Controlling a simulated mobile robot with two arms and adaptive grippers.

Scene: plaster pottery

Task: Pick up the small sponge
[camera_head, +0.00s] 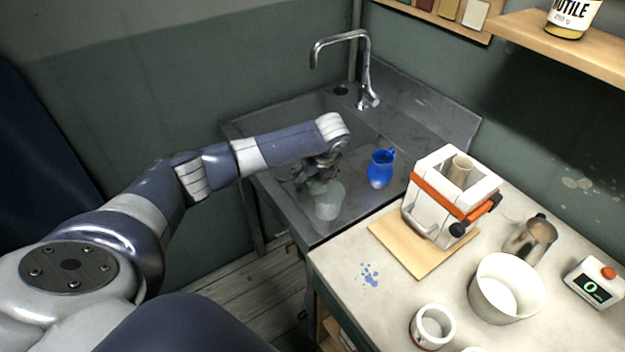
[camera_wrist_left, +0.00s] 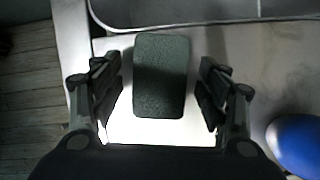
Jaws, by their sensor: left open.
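The small sponge (camera_wrist_left: 160,75) is a dark grey-green rounded block in the left wrist view. It lies between the two spread fingers of my left gripper (camera_wrist_left: 159,88), with a gap on each side. In the head view my left gripper (camera_head: 318,180) points down over the front left part of the sink unit; the sponge is largely hidden there by the gripper. A pale whitish, cup-like shape (camera_head: 328,204) shows just below the gripper. My right gripper is not in view.
The worktable (camera_head: 340,270) at right holds a strapped white mould (camera_head: 440,205) on a board, a white bowl (camera_head: 505,290) and a metal pitcher (camera_head: 530,240).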

